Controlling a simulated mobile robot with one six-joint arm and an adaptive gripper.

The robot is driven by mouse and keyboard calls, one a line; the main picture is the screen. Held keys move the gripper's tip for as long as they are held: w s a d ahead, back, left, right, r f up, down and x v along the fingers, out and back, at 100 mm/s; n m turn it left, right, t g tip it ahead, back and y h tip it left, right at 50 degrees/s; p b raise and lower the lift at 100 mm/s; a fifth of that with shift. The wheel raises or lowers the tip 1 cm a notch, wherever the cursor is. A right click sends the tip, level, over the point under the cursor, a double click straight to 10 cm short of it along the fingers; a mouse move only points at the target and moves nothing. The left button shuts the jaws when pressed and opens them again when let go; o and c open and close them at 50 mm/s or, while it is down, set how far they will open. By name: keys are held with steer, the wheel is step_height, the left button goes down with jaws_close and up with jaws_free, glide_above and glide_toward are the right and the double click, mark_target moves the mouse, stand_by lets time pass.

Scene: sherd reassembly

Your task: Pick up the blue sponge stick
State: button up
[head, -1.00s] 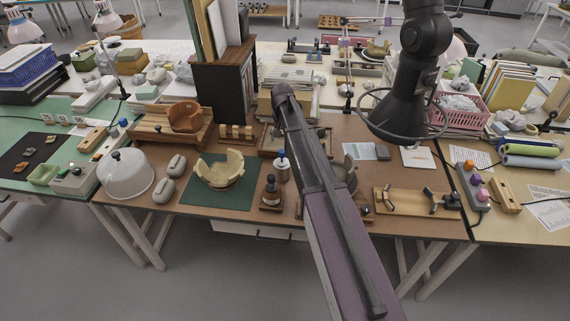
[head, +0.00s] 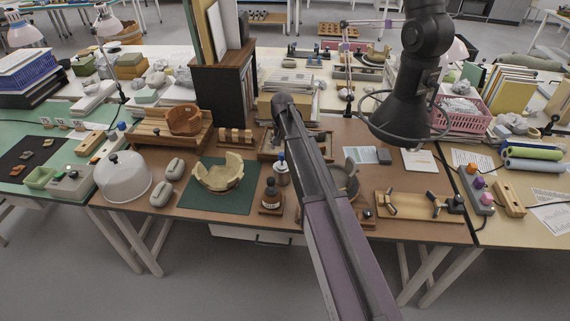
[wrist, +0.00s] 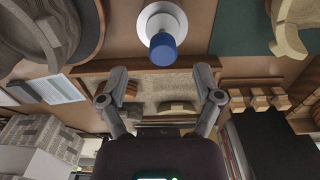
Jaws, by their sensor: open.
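The blue sponge stick (head: 281,157) stands upright in a small white round jar (head: 282,175) on the brown bench, just right of the green mat. In the wrist view, its blue end (wrist: 163,46) shows at the top centre, over the white jar rim (wrist: 176,12). My gripper (wrist: 161,73) is open, with nothing between its fingers. In that picture, the blue end lies just above the gap between the fingertips, apart from them.
A wooden-framed tray (wrist: 235,66) with sherds lies beneath the fingers in the wrist view. A dark-topped bottle (head: 271,193) stands near the jar. A cream broken bowl (head: 219,174) sits on the green mat (head: 242,200). A dark cabinet (head: 222,90) stands behind.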

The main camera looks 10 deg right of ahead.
mark_target(282, 154)
steer(key=shift+w+a+f+b, duration=0.1)
steer(key=shift+f+b, duration=2.15)
steer(key=shift+f, duration=0.15)
steer(key=c, duration=1)
